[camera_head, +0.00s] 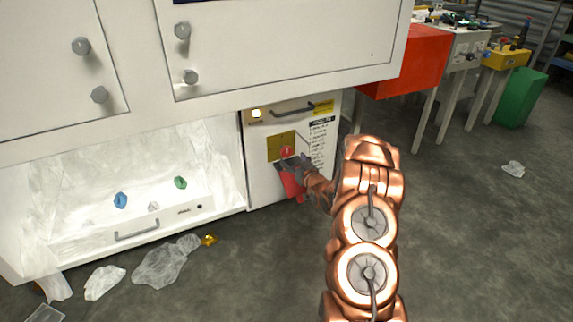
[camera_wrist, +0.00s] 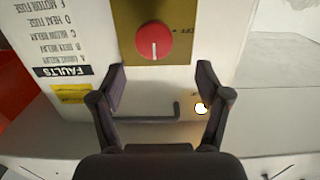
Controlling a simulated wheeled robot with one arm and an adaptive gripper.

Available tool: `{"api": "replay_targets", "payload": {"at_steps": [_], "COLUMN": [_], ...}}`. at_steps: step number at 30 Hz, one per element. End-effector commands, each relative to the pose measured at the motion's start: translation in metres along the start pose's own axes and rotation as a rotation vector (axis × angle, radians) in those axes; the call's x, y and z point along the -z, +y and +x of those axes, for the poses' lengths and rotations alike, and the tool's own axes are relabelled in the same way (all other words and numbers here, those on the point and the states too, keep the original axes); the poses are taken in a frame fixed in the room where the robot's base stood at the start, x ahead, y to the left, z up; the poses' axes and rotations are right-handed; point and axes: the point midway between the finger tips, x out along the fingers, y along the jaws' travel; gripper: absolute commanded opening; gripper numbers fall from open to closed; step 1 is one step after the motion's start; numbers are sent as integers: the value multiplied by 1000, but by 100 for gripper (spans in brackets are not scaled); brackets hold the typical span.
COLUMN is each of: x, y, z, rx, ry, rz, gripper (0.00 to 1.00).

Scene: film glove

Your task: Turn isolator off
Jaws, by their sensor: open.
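The isolator is a round red knob (camera_wrist: 153,41) on a mustard plate (camera_wrist: 124,20) on a white cabinet front. In the wrist view, which shows the panel upside down, its white mark points down the picture, and lettering that looks like OFF stands to its right. My gripper (camera_wrist: 161,70) is open and empty. Its two dark fingers are spread wider than the knob, with the knob just beyond the tips and between their lines. In the head view the knob (camera_head: 286,152) shows just above my gripper (camera_head: 294,164), which partly hides the plate (camera_head: 274,148).
A drawer handle (camera_head: 293,108), a lit square button (camera_head: 256,113) and a FAULTS label (camera_head: 319,140) are on the same cabinet. A white overhanging cabinet (camera_head: 285,50) is above. Plastic scraps (camera_head: 165,262) lie on the floor. The floor at right is mostly clear.

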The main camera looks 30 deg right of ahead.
Motion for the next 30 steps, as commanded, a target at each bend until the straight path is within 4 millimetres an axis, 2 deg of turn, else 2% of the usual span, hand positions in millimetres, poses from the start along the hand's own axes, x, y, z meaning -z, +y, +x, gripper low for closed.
{"api": "replay_targets", "payload": {"at_steps": [1,8,21,30], "x": [-12,-17,-15,-11], "y": [4,8,7,7], "z": [-1,2,55,74], "rx": [-1,1,2,1], "ry": [18,53,53,53], "rz": [4,8,8,8], "gripper": [76,76,76,76]}}
